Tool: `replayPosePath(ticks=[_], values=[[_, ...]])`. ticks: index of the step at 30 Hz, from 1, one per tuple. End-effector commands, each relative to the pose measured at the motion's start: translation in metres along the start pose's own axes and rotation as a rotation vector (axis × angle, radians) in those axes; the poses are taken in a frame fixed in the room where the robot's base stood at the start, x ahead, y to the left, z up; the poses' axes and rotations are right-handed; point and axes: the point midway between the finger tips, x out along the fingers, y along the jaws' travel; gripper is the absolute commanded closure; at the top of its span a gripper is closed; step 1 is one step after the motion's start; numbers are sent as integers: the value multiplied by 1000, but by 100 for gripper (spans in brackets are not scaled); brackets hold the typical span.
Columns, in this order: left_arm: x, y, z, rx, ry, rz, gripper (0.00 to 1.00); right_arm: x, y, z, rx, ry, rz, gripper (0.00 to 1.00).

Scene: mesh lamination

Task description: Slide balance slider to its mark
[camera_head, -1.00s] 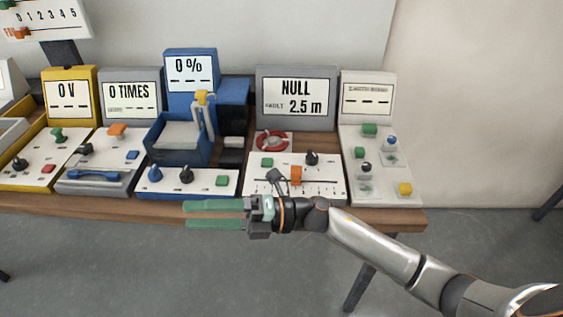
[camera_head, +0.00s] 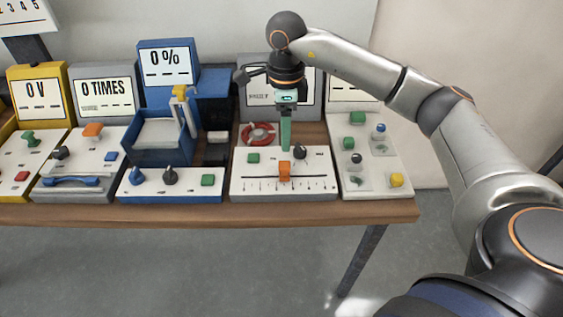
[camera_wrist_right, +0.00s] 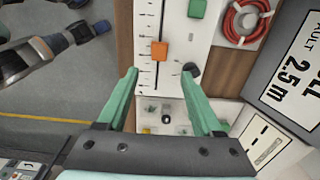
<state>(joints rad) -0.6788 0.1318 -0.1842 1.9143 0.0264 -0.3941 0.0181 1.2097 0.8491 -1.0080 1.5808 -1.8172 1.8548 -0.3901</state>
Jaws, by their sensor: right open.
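The balance slider is an orange block (camera_head: 284,171) on a white panel (camera_head: 248,187) with a row of scale ticks. It stands near the middle of its track. In the right wrist view the orange slider (camera_wrist_right: 159,50) lies beyond the fingertips, between their lines. My right gripper (camera_head: 285,148) points down above the panel, just behind and above the slider; its green fingers overlap in the head view. In the right wrist view the right gripper (camera_wrist_right: 165,78) is open and empty. Which tick is the mark cannot be told. My left gripper is out of view.
On the same panel are a green button (camera_head: 253,158) and a black knob (camera_head: 300,152). A red cable coil (camera_head: 258,134) lies behind. A blue unit (camera_head: 150,183) stands left and a white button panel (camera_head: 372,182) right. The table's front edge is clear.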

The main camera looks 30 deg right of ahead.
Motion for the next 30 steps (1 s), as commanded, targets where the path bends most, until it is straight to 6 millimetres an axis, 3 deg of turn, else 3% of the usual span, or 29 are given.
replayPosePath(ticks=[9,15,21,30], values=[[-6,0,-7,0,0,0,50,64,2,0,-2,1,6,32],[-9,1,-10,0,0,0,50,96,2,2,-2,-3,5,32],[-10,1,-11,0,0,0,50,110,2,2,-2,-4,3,32],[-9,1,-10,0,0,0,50,112,1,2,-2,-4,2,35]])
